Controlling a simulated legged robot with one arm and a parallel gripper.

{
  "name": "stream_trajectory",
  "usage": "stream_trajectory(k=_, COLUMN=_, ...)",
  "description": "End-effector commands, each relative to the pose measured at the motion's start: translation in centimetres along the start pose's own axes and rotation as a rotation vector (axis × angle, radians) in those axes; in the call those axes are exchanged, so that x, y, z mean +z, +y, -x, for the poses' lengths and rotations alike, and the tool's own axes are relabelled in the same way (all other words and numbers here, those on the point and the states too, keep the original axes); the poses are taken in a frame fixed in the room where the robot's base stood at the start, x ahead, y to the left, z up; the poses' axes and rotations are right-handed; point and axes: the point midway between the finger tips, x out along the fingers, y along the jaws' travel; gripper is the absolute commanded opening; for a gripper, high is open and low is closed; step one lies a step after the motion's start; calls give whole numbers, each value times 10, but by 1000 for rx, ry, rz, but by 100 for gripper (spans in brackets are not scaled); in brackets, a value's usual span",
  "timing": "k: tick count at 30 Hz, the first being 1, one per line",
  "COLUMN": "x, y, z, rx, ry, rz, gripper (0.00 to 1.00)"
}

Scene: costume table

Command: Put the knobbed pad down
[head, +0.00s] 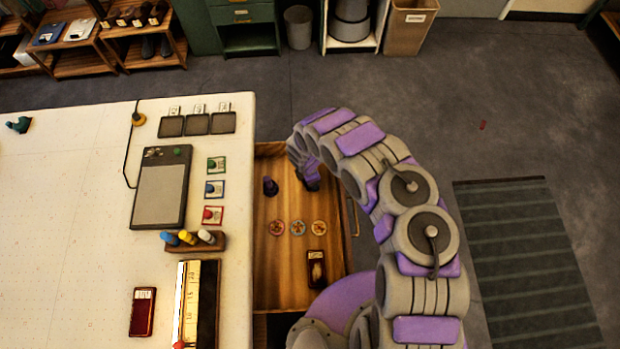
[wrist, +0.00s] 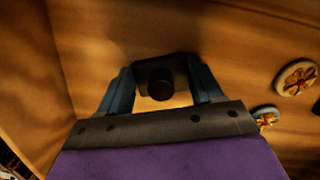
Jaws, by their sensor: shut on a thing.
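The knobbed pad (wrist: 174,68) is a small dark block with a round black knob. In the wrist view it sits between the two blue-grey fingers of my gripper (wrist: 160,90), which are shut on it. It is over the wooden floor of an open drawer (head: 283,271). I cannot tell whether its underside touches the wood. In the head view my gripper (head: 309,181) is inside the drawer's far right part, and the pad cannot be made out there.
A purple knobbed piece (head: 270,187) stands left of my gripper in the drawer. The white table (head: 75,220) adjoins the drawer on the left.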

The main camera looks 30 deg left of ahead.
Motion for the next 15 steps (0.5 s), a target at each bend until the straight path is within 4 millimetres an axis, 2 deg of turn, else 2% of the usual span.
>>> stream_trajectory(k=7, x=-4, y=3, z=-3, rx=-3, ry=-1, rz=2, gripper=37)
stream_trajectory(k=8, x=-4, y=3, z=-3, rx=-3, ry=-1, rz=2, gripper=67)
stream_trajectory(k=15, x=-2, y=2, z=-2, rx=0, ry=1, rz=1, gripper=90)
